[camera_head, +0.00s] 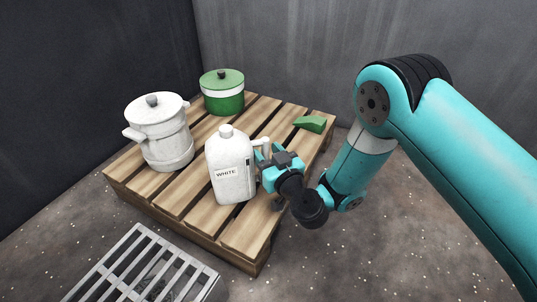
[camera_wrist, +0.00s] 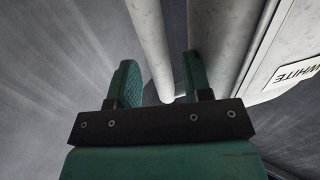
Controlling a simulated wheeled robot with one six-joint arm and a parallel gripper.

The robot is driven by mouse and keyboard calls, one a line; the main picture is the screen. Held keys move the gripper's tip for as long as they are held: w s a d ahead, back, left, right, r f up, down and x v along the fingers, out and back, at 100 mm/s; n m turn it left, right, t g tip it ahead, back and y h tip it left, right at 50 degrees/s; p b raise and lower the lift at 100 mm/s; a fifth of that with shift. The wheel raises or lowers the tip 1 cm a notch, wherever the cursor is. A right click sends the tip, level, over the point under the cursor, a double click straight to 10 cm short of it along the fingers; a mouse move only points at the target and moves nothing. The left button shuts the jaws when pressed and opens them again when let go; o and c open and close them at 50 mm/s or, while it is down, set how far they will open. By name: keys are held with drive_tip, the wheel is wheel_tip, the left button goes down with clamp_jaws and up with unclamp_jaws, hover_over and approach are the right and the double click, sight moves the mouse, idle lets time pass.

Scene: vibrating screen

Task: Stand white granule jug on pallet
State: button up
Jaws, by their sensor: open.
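The white granule jug (camera_head: 231,172), labelled "WHITE", stands upright on the wooden pallet (camera_head: 190,212) near its front right part. Its label also shows in the wrist view (camera_wrist: 293,75), at the right edge. My gripper (camera_head: 264,157) is at the handle side of the jug, low over the pallet. In the wrist view my gripper (camera_wrist: 160,72) is open, with the jug's pale handle (camera_wrist: 151,45) between its two green fingers. The right finger lies in the gap between handle and jug body. A clear gap shows on the handle's left; contact on its right cannot be told.
A white lidded pot (camera_head: 163,138) stands left of the jug on the pallet. A green pot (camera_head: 223,97) is at the back, and a green wedge (camera_head: 311,124) lies at the back right. A metal grate (camera_head: 139,268) is on the floor in front.

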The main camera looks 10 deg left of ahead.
drive_tip(key=shift+r, duration=0.2)
drive_tip(key=shift+s+f+b, duration=0.2)
drive_tip(key=shift+f+b, duration=0.05)
drive_tip(key=shift+b, duration=0.35)
drive_tip(key=shift+s+d+f+b, duration=0.1)
drive_tip(key=shift+s+d+b, duration=0.3)
drive_tip(key=shift+b, duration=0.65)
drive_tip(key=s+d+p, duration=0.1)
drive_tip(key=s+d+r+p, duration=0.1)
drive_tip(key=s, duration=0.1)
drive_tip(key=shift+r, duration=0.1)
drive_tip(key=s+d+r+g+h+b, duration=0.1)
drive_tip(key=s+d+r+g+h, duration=0.2)
drive_tip(key=s+d+r+g, duration=0.4)
drive_tip(key=s+d+r+g+h+b, duration=0.1)
drive_tip(key=s+d+r+g+h, duration=0.2)
drive_tip(key=s+d+r+g, duration=0.4)
drive_tip(key=s+d+r, duration=0.2)
drive_tip(key=s+d, duration=0.4)
drive_tip(key=s, duration=0.2)
drive_tip(key=shift+d+h, duration=0.15)
drive_tip(key=shift+h, duration=0.15)
